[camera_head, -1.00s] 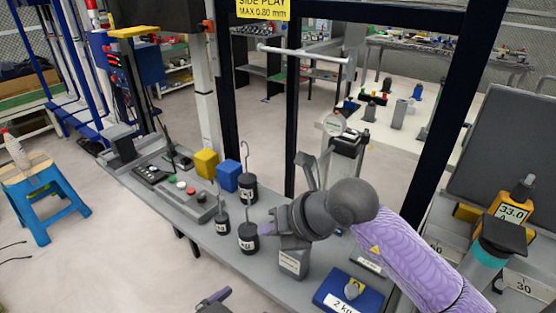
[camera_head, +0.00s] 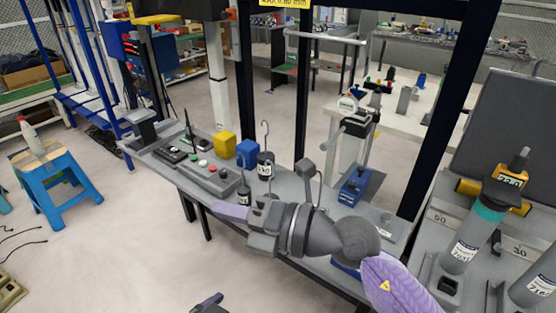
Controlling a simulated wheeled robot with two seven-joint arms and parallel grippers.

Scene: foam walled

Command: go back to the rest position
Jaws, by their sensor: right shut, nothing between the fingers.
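My right gripper (camera_head: 232,211) reaches in from the lower right on its purple arm. Its fingers point left at the front edge of the grey bench (camera_head: 222,206), and they are shut and empty. A hooked black weight (camera_head: 265,168) stands on the bench behind it, and a smaller hooked weight (camera_head: 244,195) stands just behind the fingers. Both are apart from the gripper as far as I can see.
A yellow block (camera_head: 225,144) and a blue block (camera_head: 247,154) stand on the bench beside a button box (camera_head: 211,178). A blue stool (camera_head: 57,178) with a bottle stands at the left. Dark frame posts rise behind the bench. Floor at the lower left is mostly clear.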

